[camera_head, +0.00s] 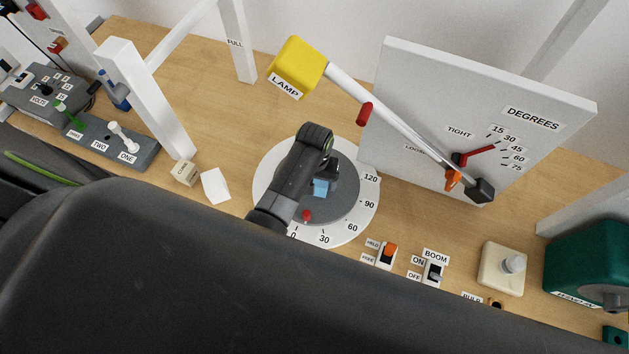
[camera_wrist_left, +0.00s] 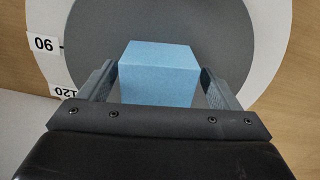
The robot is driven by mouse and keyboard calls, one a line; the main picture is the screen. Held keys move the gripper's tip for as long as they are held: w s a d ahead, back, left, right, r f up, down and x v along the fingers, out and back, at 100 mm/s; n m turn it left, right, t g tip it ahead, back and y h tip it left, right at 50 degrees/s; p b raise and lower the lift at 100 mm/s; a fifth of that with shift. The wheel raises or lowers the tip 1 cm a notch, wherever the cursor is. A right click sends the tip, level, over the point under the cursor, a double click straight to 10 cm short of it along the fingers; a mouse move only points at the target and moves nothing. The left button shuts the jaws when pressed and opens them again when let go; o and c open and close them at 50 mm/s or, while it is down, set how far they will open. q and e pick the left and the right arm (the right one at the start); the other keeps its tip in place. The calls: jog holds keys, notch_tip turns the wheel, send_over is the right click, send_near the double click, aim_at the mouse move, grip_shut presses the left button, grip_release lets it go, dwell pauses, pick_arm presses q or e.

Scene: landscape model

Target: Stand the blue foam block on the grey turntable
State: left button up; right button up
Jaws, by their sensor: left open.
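The blue foam block (camera_head: 320,188) is at the grey turntable (camera_head: 346,203), near its middle, partly hidden by my left gripper (camera_head: 322,181) in the head view. In the left wrist view the block (camera_wrist_left: 159,72) sits between the two open fingers of the left gripper (camera_wrist_left: 158,88), with a narrow gap on each side. The grey disc (camera_wrist_left: 225,45) is behind it. The block looks level, but its underside is hidden, so its contact with the disc cannot be told. My right gripper is not in view.
A white scale ring (camera_head: 266,174) surrounds the disc, with a red pointer (camera_head: 307,215) at its front. A yellow lamp (camera_head: 297,65) on a boom and a degrees board (camera_head: 430,110) stand behind. Switches (camera_head: 386,255) line the front right. A white post (camera_head: 150,105) stands left.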

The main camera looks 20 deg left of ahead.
pick_arm(q)
jog(key=shift+r+b, duration=0.4)
jog(key=shift+r, duration=2.65)
jog(key=shift+s, duration=0.1)
